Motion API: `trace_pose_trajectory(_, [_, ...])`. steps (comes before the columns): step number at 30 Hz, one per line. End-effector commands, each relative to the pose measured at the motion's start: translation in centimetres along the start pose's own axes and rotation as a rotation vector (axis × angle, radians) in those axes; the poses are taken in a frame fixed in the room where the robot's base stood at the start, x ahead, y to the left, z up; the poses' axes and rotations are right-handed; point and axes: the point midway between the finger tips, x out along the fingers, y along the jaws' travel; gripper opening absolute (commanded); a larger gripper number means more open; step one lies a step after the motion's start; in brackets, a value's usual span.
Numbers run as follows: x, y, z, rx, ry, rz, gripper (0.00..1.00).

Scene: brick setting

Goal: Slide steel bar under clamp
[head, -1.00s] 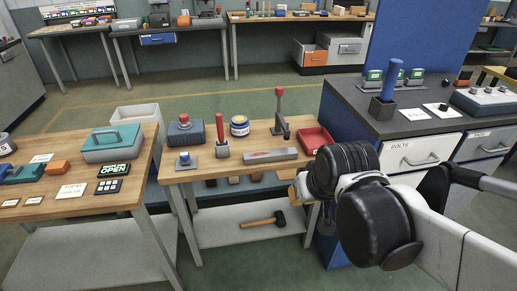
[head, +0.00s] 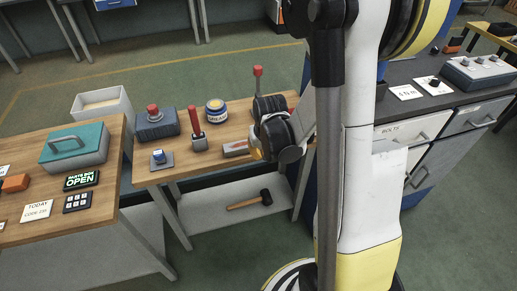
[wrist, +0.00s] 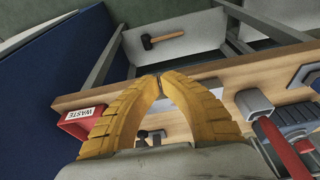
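The steel bar (head: 236,148) lies on the middle wooden bench, its right end hidden behind my gripper in the head view. A pale grey piece of it (wrist: 208,84) shows beside my right finger in the wrist view. The clamp (head: 258,72) stands behind, with a red-knobbed upright handle; its base is hidden by my wrist. Dark parts, perhaps of the clamp, show between my fingers in the wrist view. My gripper (wrist: 160,77) has yellow fingers whose tips meet at the bench's front edge. No object shows between the tips. In the head view it is by the bar's right end (head: 256,153).
A red waste tray (wrist: 75,125) stands left of my fingers in the wrist view. A red-handled tool in a grey block (head: 197,125), a grease tin (head: 215,112) and a grey box (head: 157,125) share the bench. A mallet (head: 262,199) lies on the lower shelf.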

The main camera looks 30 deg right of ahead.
Motion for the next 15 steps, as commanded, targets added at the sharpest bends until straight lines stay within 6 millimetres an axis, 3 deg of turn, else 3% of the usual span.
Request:
trace_pose_trajectory(1, [1.6,0.0,0.1,0.0,0.0,0.0,0.0])
trace_pose_trajectory(8, [6.4,0.0,0.1,0.0,0.0,0.0,0.0])
trace_pose_trajectory(15, [6.7,0.0,-3.1,0.0,0.0,0.0,0.0])
